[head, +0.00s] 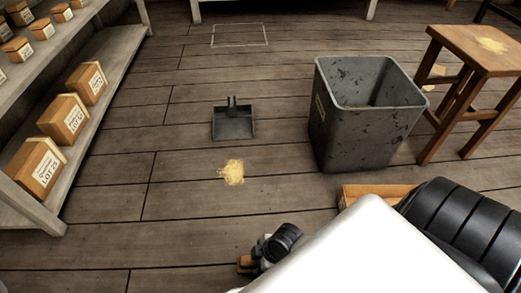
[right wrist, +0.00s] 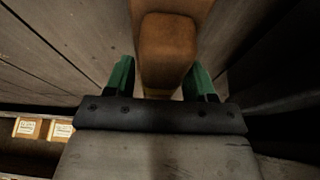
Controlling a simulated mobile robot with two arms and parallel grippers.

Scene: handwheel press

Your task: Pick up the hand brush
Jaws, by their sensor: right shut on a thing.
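My right gripper (right wrist: 160,88) has green fingertips on both sides of a brown wooden piece in the right wrist view. It is shut on this piece, which looks like the hand brush (right wrist: 167,50); no bristles can be made out. In the head view the right gripper (head: 258,258) is low in the middle, close above the floor and partly hidden by its own wrist. A small brown bit of the held piece (head: 245,262) shows there. My left gripper is not in view.
A dark dustpan (head: 233,125) lies on the floor beyond a pile of yellow shavings (head: 231,172). A grey bin (head: 362,125) and a wooden stool (head: 470,55) stand right. Shelves with boxes (head: 63,118) line the left. A wooden piece (head: 372,193) shows behind my arm.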

